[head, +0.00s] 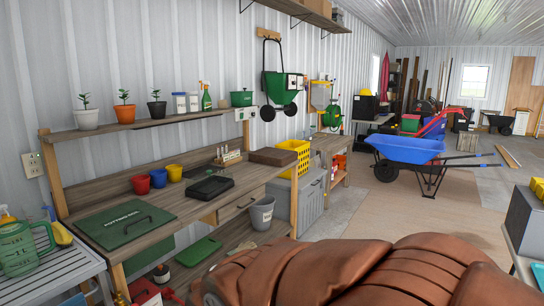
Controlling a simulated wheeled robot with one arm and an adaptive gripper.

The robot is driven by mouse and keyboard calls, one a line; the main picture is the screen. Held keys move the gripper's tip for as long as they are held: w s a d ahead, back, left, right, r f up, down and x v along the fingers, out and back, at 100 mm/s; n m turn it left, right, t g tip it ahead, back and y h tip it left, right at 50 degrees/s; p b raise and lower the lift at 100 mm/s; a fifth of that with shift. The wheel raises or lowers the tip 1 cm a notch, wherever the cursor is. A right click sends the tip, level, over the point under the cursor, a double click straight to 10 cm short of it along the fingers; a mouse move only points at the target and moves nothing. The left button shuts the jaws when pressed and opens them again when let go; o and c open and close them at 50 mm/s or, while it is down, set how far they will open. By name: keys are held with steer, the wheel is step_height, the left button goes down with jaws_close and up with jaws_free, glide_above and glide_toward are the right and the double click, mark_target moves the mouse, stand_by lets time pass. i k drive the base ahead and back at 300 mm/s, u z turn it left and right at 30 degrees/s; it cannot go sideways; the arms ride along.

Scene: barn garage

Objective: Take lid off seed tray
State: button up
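A black shallow tray (210,188) lies on the wooden potting bench (222,205), right of the coloured pots. It looks like the seed tray, but it is too small here to tell whether a separate lid sits on it. A green panel with a dark handle and lettering that appears to read "potting soil" (125,223) lies flat at the bench's near left end. My gripper is not in view.
Red (141,184) and yellow (174,173) pots and a brown box (273,156) stand on the bench. A shelf (150,124) runs above. Open floor (360,210) lies to the right, before a blue wheelbarrow (410,149).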

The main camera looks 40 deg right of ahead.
mark_target(209, 182)
steer(key=u, duration=0.7)
steer(key=k, duration=0.15)
steer(key=z, duration=2.55)
steer(key=i, duration=2.65)
steer(key=u, duration=1.15)
steer(key=i, duration=0.35)
steer(key=u, duration=0.2)
